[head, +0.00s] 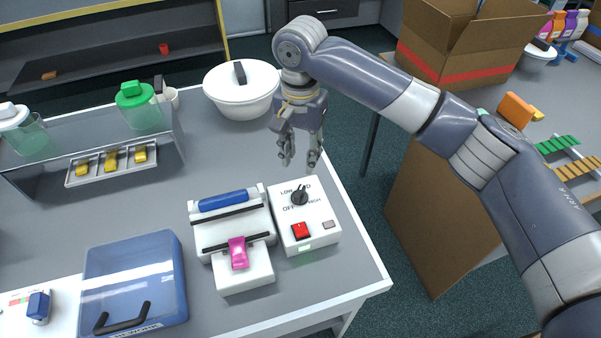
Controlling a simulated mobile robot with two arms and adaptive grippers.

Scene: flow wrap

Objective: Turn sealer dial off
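The sealer control box (318,228) is white and sits on the grey table near its right edge. Its black dial (299,197) is on the upper part of the top face, among the printed words LOW, HIGH and OFF; its exact setting is too small to tell. A red switch (301,231) is below the dial. The white sealer (231,225) with a blue bar and a pink packet (238,252) stands left of the box. My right gripper (299,164) hangs above and behind the dial, pointing down, fingers apart and empty. My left gripper is not in view.
A white lidded pot (241,92) stands behind the gripper. A clear blue bin (134,281) is at front left. A raised shelf with a tray (124,162) of yellow pieces is at left. Cardboard boxes (438,215) stand right of the table. The table between sealer and pot is clear.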

